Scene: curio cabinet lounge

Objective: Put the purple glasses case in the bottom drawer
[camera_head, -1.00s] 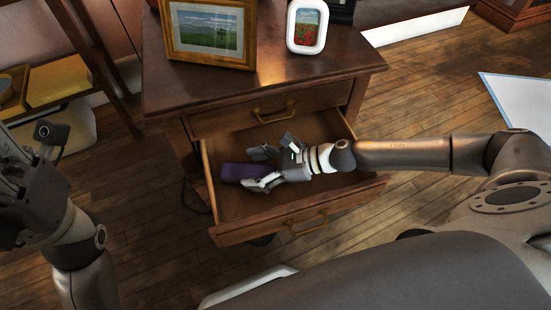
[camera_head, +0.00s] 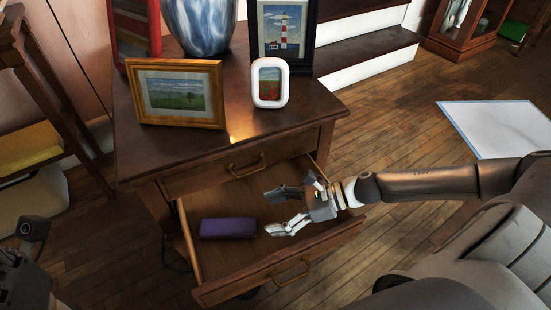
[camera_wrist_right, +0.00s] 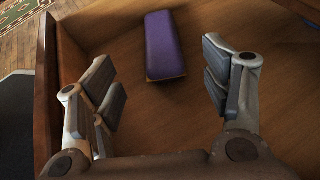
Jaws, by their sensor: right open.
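The purple glasses case (camera_head: 228,228) lies on the floor of the open bottom drawer (camera_head: 275,236), toward its left side. In the right wrist view the case (camera_wrist_right: 163,45) lies beyond my fingertips, apart from them. My right gripper (camera_head: 270,213) is open and empty, over the drawer to the right of the case. Its two spread fingers (camera_wrist_right: 162,88) show in the right wrist view with bare drawer floor between them. Part of my left arm shows at the lower left edge of the head view, and its fingers are out of the frame.
The drawer above (camera_head: 247,168) is shut. On the cabinet top (camera_head: 215,137) stand a gold-framed landscape (camera_head: 180,93), a white-framed picture (camera_head: 269,82), a lighthouse picture (camera_head: 283,30) and a blue-white vase (camera_head: 199,22). A wooden shelf stands at left.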

